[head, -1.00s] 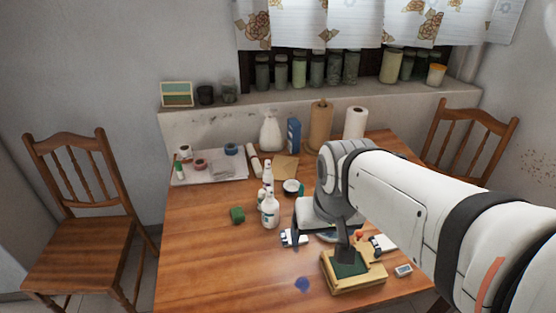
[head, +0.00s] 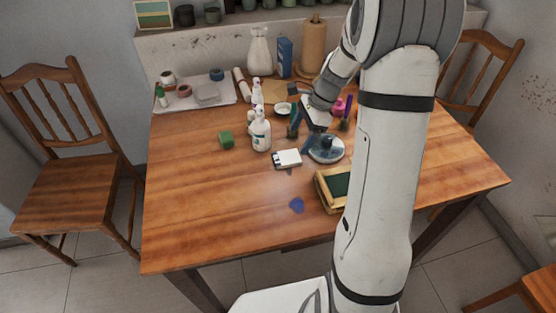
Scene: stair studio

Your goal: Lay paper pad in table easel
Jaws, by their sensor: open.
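A small white pad with dark edges (head: 288,158), which looks like the paper pad, lies flat on the table near its middle. The wooden frame with a dark green panel (head: 328,191), which looks like the table easel, stands to the right and nearer the front edge. My arm hides its right side. My gripper (head: 304,137) is open, with its dark fingers pointing down just behind the pad. It is apart from the easel. I see nothing held between the fingers, though the view is small.
A white bottle (head: 261,132) stands close behind and left of the pad. A round grey-blue dish (head: 327,150) is at its right. A green block (head: 226,140) and a blue patch (head: 297,204) are nearby. The table's front left is clear.

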